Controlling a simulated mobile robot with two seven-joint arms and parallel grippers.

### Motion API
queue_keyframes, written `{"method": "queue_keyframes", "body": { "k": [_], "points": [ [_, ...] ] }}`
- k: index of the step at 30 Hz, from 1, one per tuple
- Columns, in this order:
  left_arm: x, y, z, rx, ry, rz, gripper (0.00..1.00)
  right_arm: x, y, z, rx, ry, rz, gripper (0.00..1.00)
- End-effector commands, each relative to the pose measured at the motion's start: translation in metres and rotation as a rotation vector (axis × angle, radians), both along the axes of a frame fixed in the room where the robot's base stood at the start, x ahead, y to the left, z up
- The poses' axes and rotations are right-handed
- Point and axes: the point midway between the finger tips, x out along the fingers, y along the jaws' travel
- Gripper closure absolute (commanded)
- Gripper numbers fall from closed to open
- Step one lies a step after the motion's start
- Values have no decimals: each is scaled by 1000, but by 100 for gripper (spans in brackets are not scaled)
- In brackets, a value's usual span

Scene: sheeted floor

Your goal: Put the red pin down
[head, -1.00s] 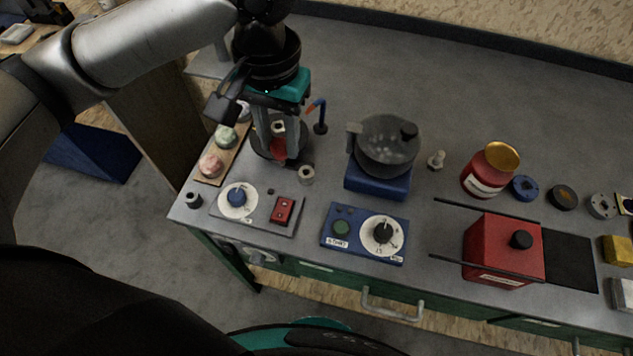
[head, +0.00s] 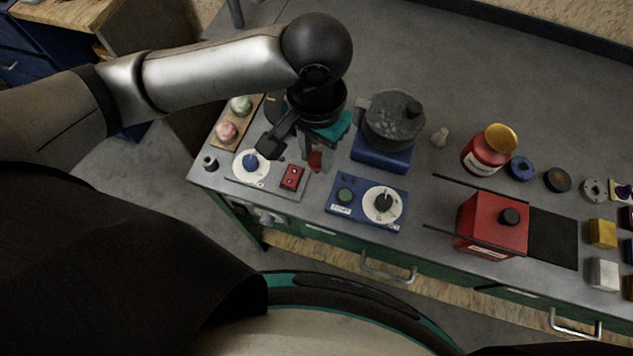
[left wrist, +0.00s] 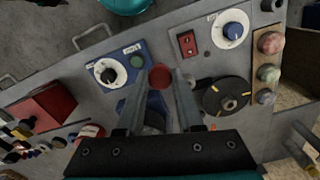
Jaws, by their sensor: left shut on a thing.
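The red pin (head: 315,161) shows as a small red piece at the fingertips of my left gripper (head: 317,158) in the head view. In the left wrist view its round red end (left wrist: 160,77) sits between the two grey fingers of the left gripper (left wrist: 161,84), which are shut on it. The pin is over the grey bench top (head: 440,93), in the area between the red switch panel and the blue control box. I cannot tell whether its lower end touches the bench. The wrist hides part of the pin in the head view. My right gripper is not in view.
A blue control box (head: 366,202) and a grey panel with a red switch (head: 291,178) are close by. A dark pot (head: 393,122) on a blue base stands to the right. A dark round disc (left wrist: 226,98) lies beside the fingers.

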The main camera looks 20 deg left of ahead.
Motion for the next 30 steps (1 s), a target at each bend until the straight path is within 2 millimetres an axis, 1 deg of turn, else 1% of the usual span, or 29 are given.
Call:
{"method": "queue_keyframes", "body": {
  "k": [1,3,7,9,14,21,22,30],
  "points": [
    [-1,1,-18,2,4,3,100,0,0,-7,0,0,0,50],
    [-1,1,-35,2,4,1,100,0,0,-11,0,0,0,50],
    [0,0,-57,2,2,1,100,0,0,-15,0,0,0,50],
    [0,0,-64,1,2,0,100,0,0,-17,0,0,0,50],
    [0,0,-73,0,0,0,100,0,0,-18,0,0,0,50],
    [0,0,-107,2,2,1,100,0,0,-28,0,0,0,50],
    [0,0,-110,2,2,0,100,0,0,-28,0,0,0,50],
    [0,0,-110,-1,-1,-1,100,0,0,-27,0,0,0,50]
  ]
}}
